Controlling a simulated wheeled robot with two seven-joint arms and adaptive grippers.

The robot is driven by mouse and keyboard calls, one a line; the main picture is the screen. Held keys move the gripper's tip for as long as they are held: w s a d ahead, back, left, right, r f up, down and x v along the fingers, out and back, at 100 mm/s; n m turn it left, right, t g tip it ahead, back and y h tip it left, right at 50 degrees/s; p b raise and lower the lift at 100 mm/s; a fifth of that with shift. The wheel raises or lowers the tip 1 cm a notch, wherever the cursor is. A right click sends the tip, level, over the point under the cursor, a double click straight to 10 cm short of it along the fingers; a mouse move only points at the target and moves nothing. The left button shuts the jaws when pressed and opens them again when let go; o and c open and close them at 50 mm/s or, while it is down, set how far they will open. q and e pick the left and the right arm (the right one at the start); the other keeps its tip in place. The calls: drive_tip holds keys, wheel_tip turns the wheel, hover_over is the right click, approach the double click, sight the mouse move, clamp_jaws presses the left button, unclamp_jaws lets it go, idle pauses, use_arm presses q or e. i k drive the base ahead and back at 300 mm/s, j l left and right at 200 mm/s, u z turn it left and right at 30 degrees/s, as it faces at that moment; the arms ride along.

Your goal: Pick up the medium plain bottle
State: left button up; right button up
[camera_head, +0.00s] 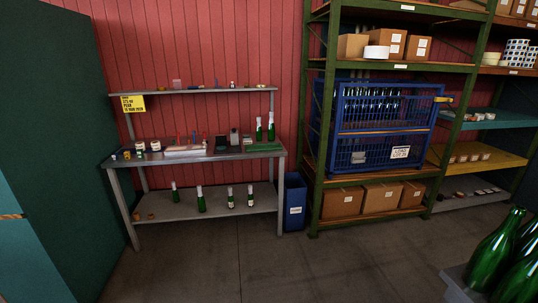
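Several green bottles with pale tops stand upright on the lower shelf of a metal workbench (128,166): a far-left one (175,198), a second (201,202), a third (231,201) and a right one (250,199). Two more green bottles, one on the left (258,132) and one on the right (271,130), stand at the right end of the bench top. Large dark green bottles (492,252) are close by at the bottom right, cut off by the picture edge. I cannot tell which bottle is the medium plain one. Neither of my grippers is in view.
A blue bin (294,203) stands right of the bench. Beside it, a green-framed rack (316,175) holds a blue crate (352,155) of bottles and cardboard boxes (342,203). A dark green panel (60,130) borders the left. The floor (270,270) before the bench is clear.

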sight(271, 129)
drive_tip(key=i+j+z, duration=0.1)
drive_tip(key=i+z, duration=0.2)
drive_tip(key=i, duration=1.3)
drive_tip(key=i+z, duration=0.25)
drive_tip(key=i, duration=0.7)
drive_tip(key=i+j+z, duration=0.2)
drive_tip(key=i, duration=0.8)
